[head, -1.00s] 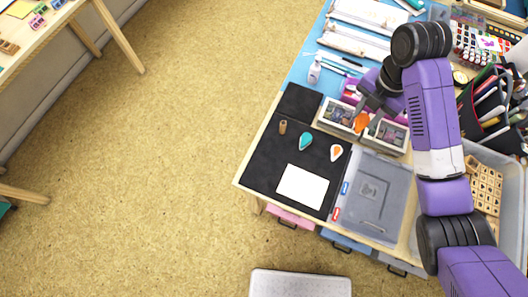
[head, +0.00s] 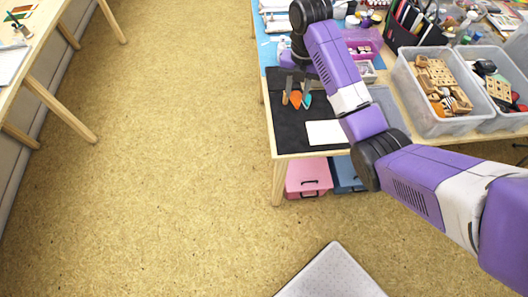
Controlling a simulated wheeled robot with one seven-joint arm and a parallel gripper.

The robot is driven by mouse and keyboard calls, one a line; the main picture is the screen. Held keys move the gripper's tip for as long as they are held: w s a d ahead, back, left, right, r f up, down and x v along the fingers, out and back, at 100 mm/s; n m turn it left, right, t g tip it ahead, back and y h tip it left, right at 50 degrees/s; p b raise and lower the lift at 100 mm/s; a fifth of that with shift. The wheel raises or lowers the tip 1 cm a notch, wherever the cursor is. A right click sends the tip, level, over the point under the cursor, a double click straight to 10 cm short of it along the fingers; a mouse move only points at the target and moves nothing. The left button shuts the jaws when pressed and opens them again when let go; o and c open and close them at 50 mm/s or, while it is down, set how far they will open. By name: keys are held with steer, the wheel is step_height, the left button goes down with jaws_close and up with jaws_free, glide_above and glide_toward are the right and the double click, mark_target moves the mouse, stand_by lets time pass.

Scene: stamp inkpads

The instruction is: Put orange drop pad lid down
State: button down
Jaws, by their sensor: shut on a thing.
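My gripper (head: 297,91) is shut on the orange drop pad lid (head: 295,99). It holds the lid over the black mat (head: 290,132), near the mat's left side. I cannot tell whether the lid touches the mat or hangs just above it. A teal drop pad (head: 307,100) is just right of the lid, partly behind a finger. A small brown wooden piece (head: 285,98) is just left of it. The open orange drop pad with a white edge does not show now; my arm covers that part of the table.
A white card (head: 326,133) lies on the mat's front part. The mat's front left is clear. Pink drawers (head: 308,178) are under the table edge.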

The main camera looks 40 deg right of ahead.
step_height(320, 180, down, 7)
steer(key=b, duration=0.6)
steer(key=p, duration=0.1)
glide_above(289, 134)
steer(key=shift+n, duration=0.3)
step_height(289, 134, down, 8)
steer(key=shift+f, duration=2.55)
steer(key=shift+f, duration=0.15)
steer(key=c, duration=1)
jaws_free()
